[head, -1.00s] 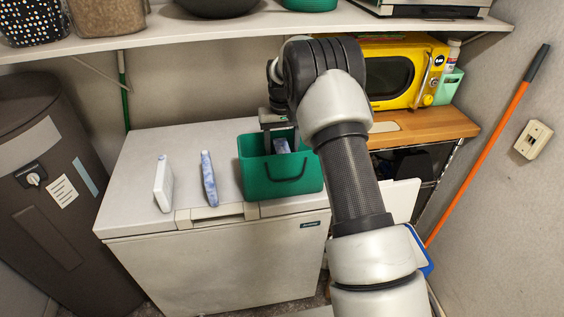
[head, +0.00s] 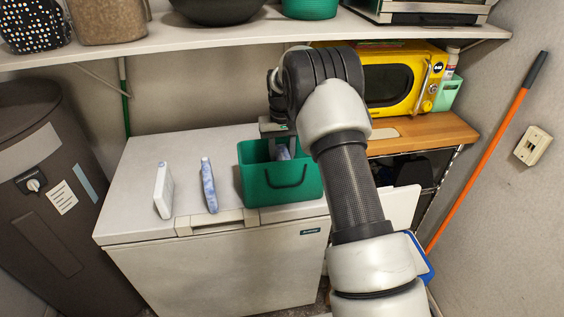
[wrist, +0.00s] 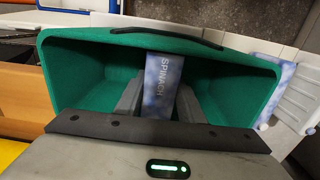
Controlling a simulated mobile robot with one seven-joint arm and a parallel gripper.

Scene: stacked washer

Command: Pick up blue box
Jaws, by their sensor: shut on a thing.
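The blue box (wrist: 163,72), a mottled blue-and-white carton lettered "SPINACH", is inside the green bin (wrist: 82,78) in the wrist view. My gripper (wrist: 158,98) reaches into the bin with a finger on each side of the box and is shut on it. In the head view, a small part of the blue box (head: 284,152) shows inside the green bin (head: 284,189), partly hidden by my gripper and the bin's front wall. The bin stands on the white chest freezer (head: 140,213).
A shelf (head: 200,45) runs above. A yellow microwave (head: 388,83) stands on a wooden top to the right.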

